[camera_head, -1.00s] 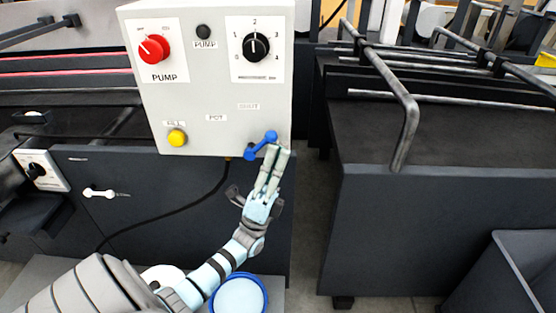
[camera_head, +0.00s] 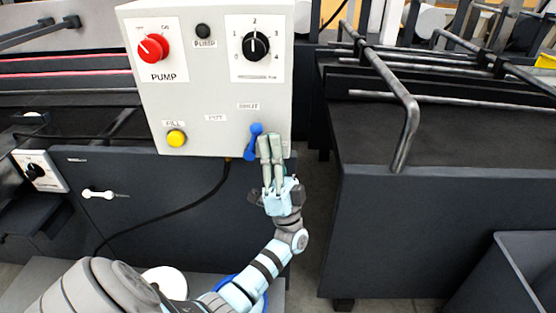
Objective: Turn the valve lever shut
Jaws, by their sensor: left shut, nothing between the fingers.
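The blue valve lever (camera_head: 252,146) is at the lower right of the grey control box (camera_head: 210,95), just below a small label (camera_head: 248,106) that seems to read SHUT. The lever stands steeply, its upper end near the label and slightly to the right. My left gripper (camera_head: 269,140) is shut and empty. Its fingertips point up just right of the lever, against it or very close; I cannot tell if they touch. The fingers hide part of the lever's right side. My right gripper is not in view.
The box also bears a red PUMP knob (camera_head: 153,47), a black dial (camera_head: 256,45) and a yellow button (camera_head: 176,138). A black cable (camera_head: 190,210) hangs below. A dark machine with metal rails (camera_head: 430,220) stands at right, across a narrow gap.

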